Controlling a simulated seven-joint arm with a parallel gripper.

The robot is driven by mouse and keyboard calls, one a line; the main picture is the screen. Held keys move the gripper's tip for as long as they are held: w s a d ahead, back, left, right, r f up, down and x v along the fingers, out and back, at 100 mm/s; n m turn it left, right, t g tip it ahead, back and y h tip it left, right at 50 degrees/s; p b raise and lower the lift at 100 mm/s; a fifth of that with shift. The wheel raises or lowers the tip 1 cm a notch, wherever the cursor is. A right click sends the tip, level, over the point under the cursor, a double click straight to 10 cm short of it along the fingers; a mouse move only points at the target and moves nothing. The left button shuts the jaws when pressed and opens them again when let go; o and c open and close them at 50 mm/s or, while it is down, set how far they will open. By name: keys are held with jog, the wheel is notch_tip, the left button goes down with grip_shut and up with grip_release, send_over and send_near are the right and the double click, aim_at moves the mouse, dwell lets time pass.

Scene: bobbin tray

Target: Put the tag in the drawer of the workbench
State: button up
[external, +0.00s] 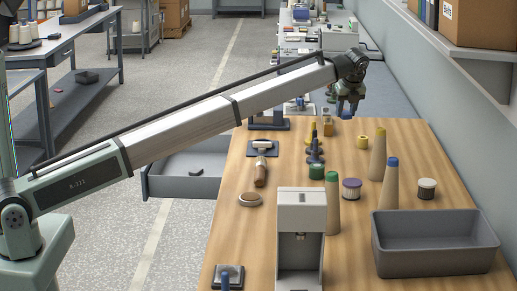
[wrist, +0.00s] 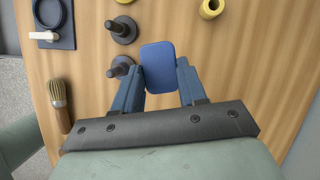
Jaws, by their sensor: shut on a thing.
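The tag appears to be a blue rounded flat piece (wrist: 158,67) in the wrist view. My gripper (wrist: 161,82) is shut on it, with a finger on each side. In the external view my gripper (external: 347,105) is above the far part of the workbench (external: 225,225); the tag is too small there to tell from the fingers. The grey drawer (external: 182,188) stands pulled out at the left side of the workbench, to the left of and nearer the camera than my gripper.
Dark spindles (external: 315,155), a brush (external: 260,175), tall cones (external: 377,155) and small spools (external: 351,188) stand or lie on the bench. A white device (external: 301,212) and a grey bin (external: 432,262) are at the near end. A wall shelf (external: 470,50) overhangs the right.

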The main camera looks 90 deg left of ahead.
jog(key=s+a+n+g+h, duration=0.1)
jog(key=s+a+n, duration=0.2)
jog(key=s, duration=2.4)
jog(key=s+a+n+g, duration=0.1)
jog(key=s+a+n, duration=0.15)
jog(key=s, duration=2.45)
jog(key=shift+n, duration=0.35)
jog(key=shift+w+d+f, duration=0.1)
jog(key=shift+w+f, duration=0.1)
jog(key=shift+f, duration=4.65)
jog(key=shift+w+a+f, duration=0.1)
jog(key=shift+w+f, duration=0.1)
jog(key=shift+f, duration=4.65)
jog(key=shift+w+d+f, duration=0.1)
jog(key=shift+w+f, duration=0.1)
jog(key=shift+f, duration=4.65)
jog(key=shift+f, duration=0.15)
jog(key=o, duration=1)
jog(key=v, duration=1.2)
jog(key=shift+w, duration=0.1)
